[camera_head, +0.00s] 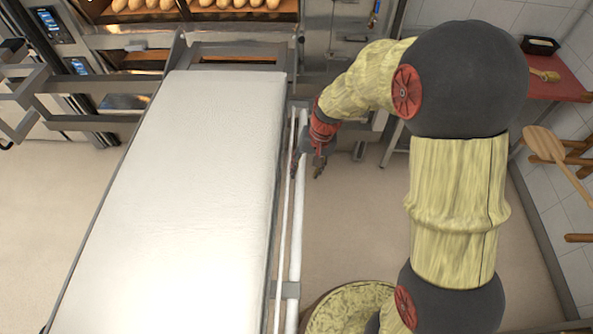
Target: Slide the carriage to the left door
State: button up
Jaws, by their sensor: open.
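The carriage is a long loader with a white cloth-like top (190,190), running from the bottom of the view up to the ovens. A pale side bar (298,220) runs along its right edge. My gripper (307,168) points down at this bar near the carriage's far end. It is open, with one dark finger over the bar and the other to its right. I cannot tell whether the fingers touch the bar. Two oven openings with loaves show at the top, the left one (138,18) and the right one (245,15). The carriage's far end is below the right opening.
Grey metal rails (85,88) stick out left of the carriage. Control panels (48,20) are on the oven's left. A red shelf (558,85) and a wooden peel (545,145) are along the right wall.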

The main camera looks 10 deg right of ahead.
aim_at(301, 182)
jog(key=shift+w+f, duration=0.1)
jog(key=shift+f, duration=0.3)
jog(key=f, duration=0.3)
jog(key=a+f+b, duration=0.1)
jog(key=f, duration=0.2)
jog(key=shift+w+a+f, duration=0.1)
jog(key=shift+a+f, duration=0.1)
jog(key=shift+f, duration=0.2)
jog(key=c, duration=0.3)
jog(key=c, duration=0.8)
grip_shut()
